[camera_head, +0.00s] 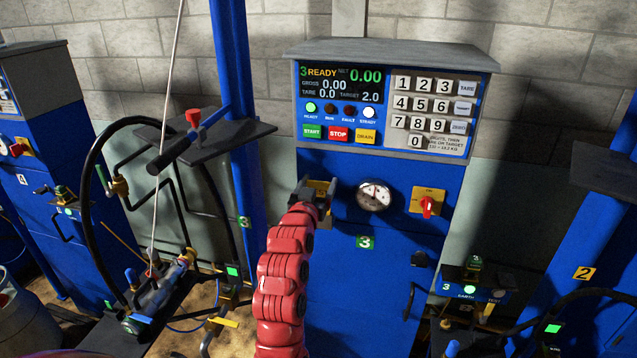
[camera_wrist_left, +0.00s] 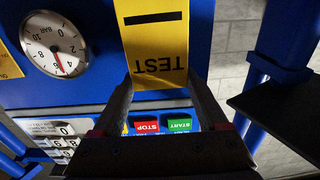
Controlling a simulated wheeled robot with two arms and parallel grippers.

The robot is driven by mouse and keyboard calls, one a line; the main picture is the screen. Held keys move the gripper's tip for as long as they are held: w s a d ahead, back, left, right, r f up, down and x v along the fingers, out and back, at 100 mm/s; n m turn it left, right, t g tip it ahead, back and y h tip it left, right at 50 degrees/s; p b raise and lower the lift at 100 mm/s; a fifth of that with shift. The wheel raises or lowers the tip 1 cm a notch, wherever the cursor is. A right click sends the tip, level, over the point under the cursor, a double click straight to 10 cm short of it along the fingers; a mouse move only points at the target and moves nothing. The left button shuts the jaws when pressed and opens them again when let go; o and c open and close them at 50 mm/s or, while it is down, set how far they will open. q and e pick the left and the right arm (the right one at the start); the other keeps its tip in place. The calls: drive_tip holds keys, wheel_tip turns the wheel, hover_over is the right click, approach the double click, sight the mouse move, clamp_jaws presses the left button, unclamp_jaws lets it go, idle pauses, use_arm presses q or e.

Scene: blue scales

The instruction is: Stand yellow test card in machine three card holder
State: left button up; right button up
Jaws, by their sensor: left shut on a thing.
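The yellow test card (camera_wrist_left: 155,38) has a black stripe and the word TEST, upside down in the left wrist view. My left gripper (camera_wrist_left: 160,86) is shut on the card's near end, and the card reaches out beyond the fingers. In the head view my left gripper (camera_head: 319,188) is in front of the blue front of machine three (camera_head: 385,265), left of its round gauge (camera_head: 373,196) and below its control panel (camera_head: 390,105). The gripper and arm mostly hide the card there. I cannot make out the card holder. My right gripper is not in view.
A red-handled switch (camera_head: 427,206) is right of the gauge. A blue post (camera_head: 233,120) with a dark shelf (camera_head: 205,140) and hoses stands left of my arm.

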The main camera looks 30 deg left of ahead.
use_arm(q)
drive_tip(key=shift+f, duration=0.5)
drive_tip(key=shift+f+b, duration=0.9)
drive_tip(key=o, duration=1.2)
drive_tip(key=shift+o, duration=0.2)
drive_tip(key=shift+s, duration=0.1)
